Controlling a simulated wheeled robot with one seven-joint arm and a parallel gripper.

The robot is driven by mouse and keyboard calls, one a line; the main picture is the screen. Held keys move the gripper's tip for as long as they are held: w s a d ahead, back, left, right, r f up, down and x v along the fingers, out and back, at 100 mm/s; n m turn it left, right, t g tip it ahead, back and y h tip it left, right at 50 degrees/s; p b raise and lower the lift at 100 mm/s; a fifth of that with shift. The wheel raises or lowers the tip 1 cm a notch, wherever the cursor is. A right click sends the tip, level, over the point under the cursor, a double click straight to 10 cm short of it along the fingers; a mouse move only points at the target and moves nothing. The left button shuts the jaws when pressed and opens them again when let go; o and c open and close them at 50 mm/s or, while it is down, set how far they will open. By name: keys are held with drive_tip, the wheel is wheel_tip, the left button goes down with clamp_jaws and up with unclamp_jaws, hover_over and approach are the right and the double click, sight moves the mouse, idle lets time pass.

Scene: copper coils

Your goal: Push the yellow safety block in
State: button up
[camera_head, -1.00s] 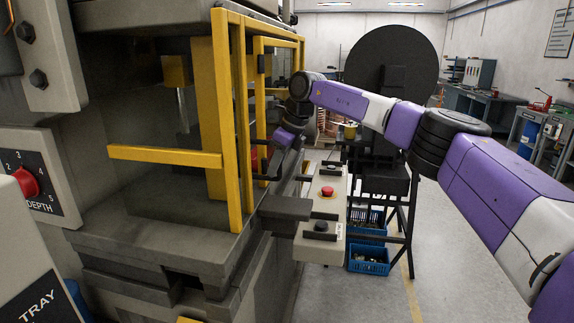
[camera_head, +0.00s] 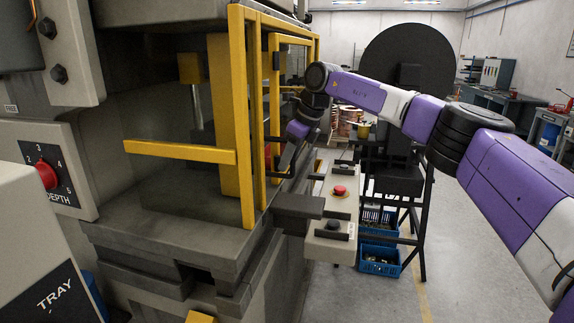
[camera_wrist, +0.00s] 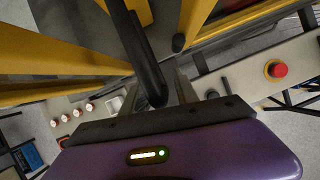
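A yellow block (camera_head: 192,68) sits high inside the press opening, behind the yellow guard frame (camera_head: 236,120). Another yellow piece (camera_head: 201,317) shows only in part at the bottom edge of the head view. I cannot tell for sure which one is the safety block. My gripper (camera_head: 287,160) is at the right side of the guard frame, away from both; its fingers are largely hidden there. In the wrist view, my gripper (camera_wrist: 155,100) has a black bar handle (camera_wrist: 140,50) running between its fingers. Whether they clamp it is unclear.
A control box with a red button (camera_head: 340,190) stands right of the press, near my gripper. A black stand holds blue bins (camera_head: 381,258). A depth dial (camera_head: 47,175) and a tray panel (camera_head: 55,295) are at the left. Floor at the right is clear.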

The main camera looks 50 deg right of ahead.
drive_tip(key=b+v, duration=0.1)
drive_tip(key=v, duration=0.5)
drive_tip(key=shift+r, duration=0.15)
idle(0.4)
